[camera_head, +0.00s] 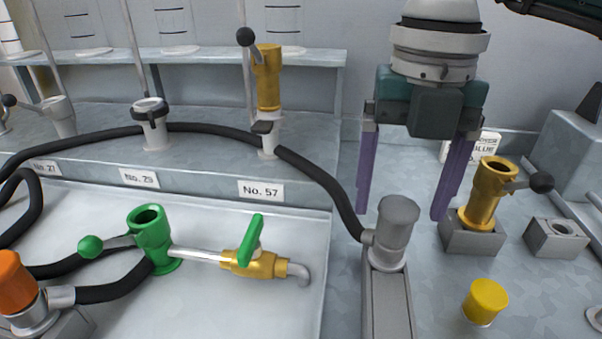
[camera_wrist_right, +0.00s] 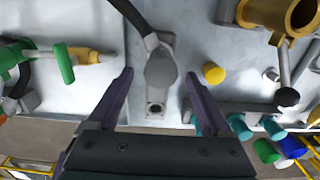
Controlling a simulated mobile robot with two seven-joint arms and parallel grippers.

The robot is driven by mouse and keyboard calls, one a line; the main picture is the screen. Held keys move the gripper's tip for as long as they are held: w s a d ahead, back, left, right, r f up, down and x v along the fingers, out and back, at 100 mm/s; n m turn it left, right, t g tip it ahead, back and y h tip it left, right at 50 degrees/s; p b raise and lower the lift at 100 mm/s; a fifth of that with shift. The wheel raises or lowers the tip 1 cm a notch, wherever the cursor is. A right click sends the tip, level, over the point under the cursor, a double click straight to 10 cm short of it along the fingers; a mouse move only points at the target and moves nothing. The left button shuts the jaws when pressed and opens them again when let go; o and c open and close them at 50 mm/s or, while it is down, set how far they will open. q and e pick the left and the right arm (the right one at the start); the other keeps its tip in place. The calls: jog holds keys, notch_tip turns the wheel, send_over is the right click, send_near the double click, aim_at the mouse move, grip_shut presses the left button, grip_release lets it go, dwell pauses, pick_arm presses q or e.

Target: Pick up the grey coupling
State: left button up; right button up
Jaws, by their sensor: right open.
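The grey coupling (camera_head: 396,232) stands upright on a grey block or rail on the bench, with a black hose joined to its left side. In the right wrist view the coupling (camera_wrist_right: 160,70) lies straight ahead, between and beyond the fingers. My right gripper (camera_head: 402,212) has its two purple fingers pointing down, spread wide, one behind on each side of the coupling in the head view. It is open and empty, and it also shows in the wrist view (camera_wrist_right: 158,82). I cannot tell whether the fingers reach the coupling's depth. My left gripper is not in view.
A brass coupling with a black-knobbed lever (camera_head: 484,195) stands close right of the right finger. A yellow cap (camera_head: 485,301) sits in front of it. Left are a green fitting (camera_head: 151,237), a brass valve (camera_head: 255,264) and an orange-topped fitting (camera_head: 14,282). The black hose (camera_head: 325,182) curves to the back ledge.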

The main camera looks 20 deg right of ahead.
aim_at(392, 234)
notch_tip(392, 234, down, 6)
jog(key=shift+w+d+f, duration=0.1)
jog(key=shift+f, duration=0.05)
dwell(0.3)
grip_shut()
dwell(0.5)
